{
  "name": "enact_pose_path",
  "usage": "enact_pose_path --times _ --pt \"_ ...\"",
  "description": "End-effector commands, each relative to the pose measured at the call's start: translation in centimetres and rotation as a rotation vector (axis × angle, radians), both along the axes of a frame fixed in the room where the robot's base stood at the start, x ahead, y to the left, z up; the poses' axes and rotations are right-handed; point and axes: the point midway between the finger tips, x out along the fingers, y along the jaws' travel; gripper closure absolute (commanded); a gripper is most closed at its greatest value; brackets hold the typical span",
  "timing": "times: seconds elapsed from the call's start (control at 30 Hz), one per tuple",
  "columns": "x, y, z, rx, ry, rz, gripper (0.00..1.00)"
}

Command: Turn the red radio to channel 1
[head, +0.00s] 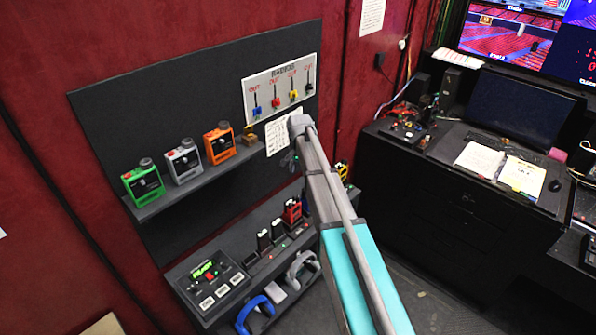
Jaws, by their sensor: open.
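A red radio (292,213) with a dark top stands on the lower shelf, just left of my arm. Its channel knob is too small to read. My gripper (289,159) shows only as a small dark part below the arm's upper joint, in front of the back panel. It is above the red radio and apart from it. My arm hides most of it and part of the lower shelf to the right.
Green (143,183), grey (183,161) and orange (219,143) devices stand on the upper shelf (190,185). Black handsets (264,241) stand left of the red radio. A dark desk (440,225) stands right.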

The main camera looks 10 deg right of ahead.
Motion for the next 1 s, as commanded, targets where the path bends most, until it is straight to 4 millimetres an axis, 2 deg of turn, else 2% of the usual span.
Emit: enact_pose_path --times 0.17,0.57,1.0 --pt "0.0 0.0 1.1 0.000 0.000 0.000 0.43" --pt "-2.5 0.0 -1.8 -0.002 0.000 0.052 0.43" --pt "-6.2 0.1 -5.5 -0.005 0.000 0.137 0.43"
